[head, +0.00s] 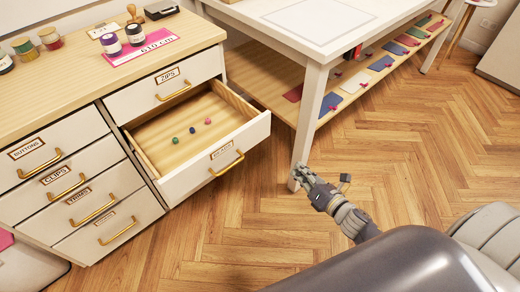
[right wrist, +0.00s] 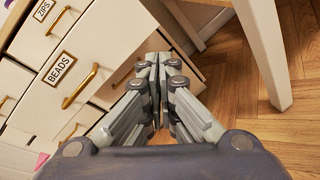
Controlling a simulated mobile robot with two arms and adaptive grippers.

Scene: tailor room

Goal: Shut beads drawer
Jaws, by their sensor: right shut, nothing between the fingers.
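The beads drawer (head: 190,184) is pulled out of the cabinet below the zips drawer (head: 165,90). It has a white front, a gold handle and a wooden inside with a few small coloured beads (head: 192,130) on its floor. In the right wrist view the drawer's labelled front (right wrist: 98,70) and its gold handle show at the upper left. My right gripper (head: 303,174) is shut and empty, to the right of the drawer front and apart from it in the head view. In the right wrist view its fingers (right wrist: 152,66) are together. My left gripper is not in view.
A white table (head: 335,50) with a low wooden shelf (head: 262,82) stands right of the cabinet; its near leg (head: 308,125) is close to my right gripper. Other drawers (head: 75,185) on the left are shut. Wooden floor (head: 420,130) is clear on the right.

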